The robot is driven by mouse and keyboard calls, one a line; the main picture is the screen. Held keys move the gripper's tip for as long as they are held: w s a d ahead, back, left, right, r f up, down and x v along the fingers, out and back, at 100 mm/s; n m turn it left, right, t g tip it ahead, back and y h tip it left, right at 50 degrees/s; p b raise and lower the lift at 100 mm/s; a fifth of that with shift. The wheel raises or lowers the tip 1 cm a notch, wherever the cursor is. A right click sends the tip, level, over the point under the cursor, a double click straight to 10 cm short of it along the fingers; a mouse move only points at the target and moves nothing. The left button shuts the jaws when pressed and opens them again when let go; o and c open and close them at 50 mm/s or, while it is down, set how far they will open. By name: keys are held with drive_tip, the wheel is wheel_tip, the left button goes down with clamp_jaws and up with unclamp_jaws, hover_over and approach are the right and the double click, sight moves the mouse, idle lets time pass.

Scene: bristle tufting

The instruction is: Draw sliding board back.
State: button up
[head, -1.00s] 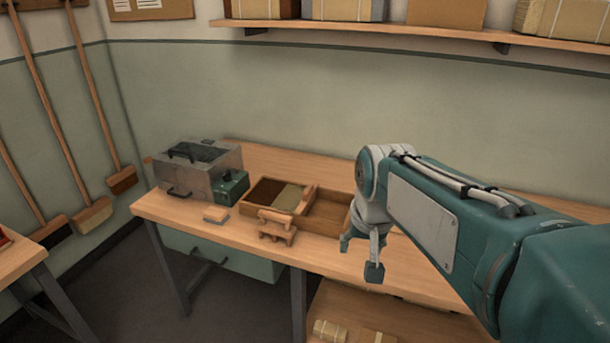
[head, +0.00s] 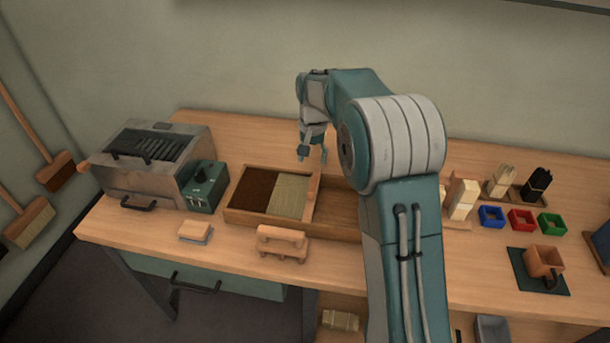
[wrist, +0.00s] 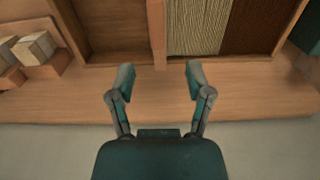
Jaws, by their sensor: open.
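The sliding board (head: 312,190) is a narrow upright wooden divider across a shallow wooden tray (head: 340,230). Dark brown bristle (head: 251,190) and tan bristle (head: 288,195) fill the tray left of it; the tray part right of it looks empty, partly hidden by my arm. My gripper (head: 312,155) is open and empty at the tray's back side. In the wrist view, seen from the back, the board (wrist: 157,28) ends near the middle, and my fingers (wrist: 160,80) are spread either side of its line, not touching it.
A grey metal box with a green control unit (head: 204,185) stands left of the tray. A small wooden stand (head: 283,243) and a brush block (head: 195,230) are in front. Wooden blocks (head: 461,198) and coloured bins (head: 521,219) are at right.

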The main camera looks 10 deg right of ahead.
sight(312, 184)
drive_tip(key=shift+s+d+f, duration=0.1)
drive_tip(key=shift+d+f, duration=0.05)
drive_tip(key=shift+f, duration=0.25)
wheel_tip(312, 184, down, 9)
drive_tip(key=shift+f, duration=0.4)
clamp_jaws()
